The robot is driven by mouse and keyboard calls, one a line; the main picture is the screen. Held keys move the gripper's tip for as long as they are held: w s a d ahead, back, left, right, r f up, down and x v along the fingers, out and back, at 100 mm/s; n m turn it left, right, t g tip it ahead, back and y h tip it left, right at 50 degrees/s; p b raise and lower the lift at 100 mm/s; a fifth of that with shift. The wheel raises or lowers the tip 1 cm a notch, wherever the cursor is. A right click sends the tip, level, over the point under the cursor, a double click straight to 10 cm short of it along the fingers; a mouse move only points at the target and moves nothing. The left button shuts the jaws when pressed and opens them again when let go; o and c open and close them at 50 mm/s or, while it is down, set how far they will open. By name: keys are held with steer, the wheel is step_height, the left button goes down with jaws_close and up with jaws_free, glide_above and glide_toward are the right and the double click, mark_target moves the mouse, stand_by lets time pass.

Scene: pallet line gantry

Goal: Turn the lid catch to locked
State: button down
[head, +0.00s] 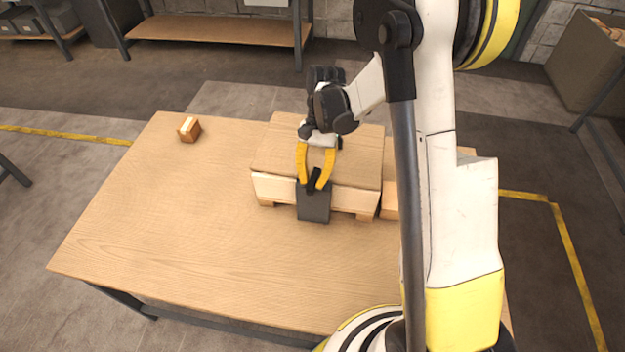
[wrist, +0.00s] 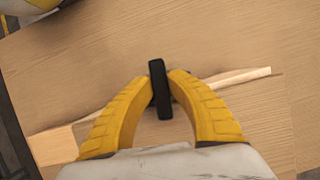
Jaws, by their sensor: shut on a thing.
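A wooden crate (head: 272,188) with a flat lid (head: 277,150) stands on the table. A dark grey plate (head: 314,207) is on its front face, with the black lid catch (head: 314,178) at the plate's top. My gripper (head: 314,186) reaches over the lid from behind, its yellow fingers shut on the catch. In the wrist view the catch (wrist: 160,90) is a black bar between the fingertips, standing nearly upright in the picture with a slight tilt. The fingers hide part of the catch, and I cannot read any lock marking.
A small wooden block (head: 189,129) sits at the table's back left. The table (head: 170,220) is clear to the left and front of the crate. Another wooden piece (head: 389,200) is partly hidden behind my arm. A shelf bench (head: 220,32) stands at the back.

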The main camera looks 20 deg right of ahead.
steer(key=shift+n+h, duration=0.3)
steer(key=shift+n, duration=0.3)
steer(key=c, duration=1.3)
jaws_free()
steer(key=v, duration=1.2)
steer(key=shift+w, duration=0.15)
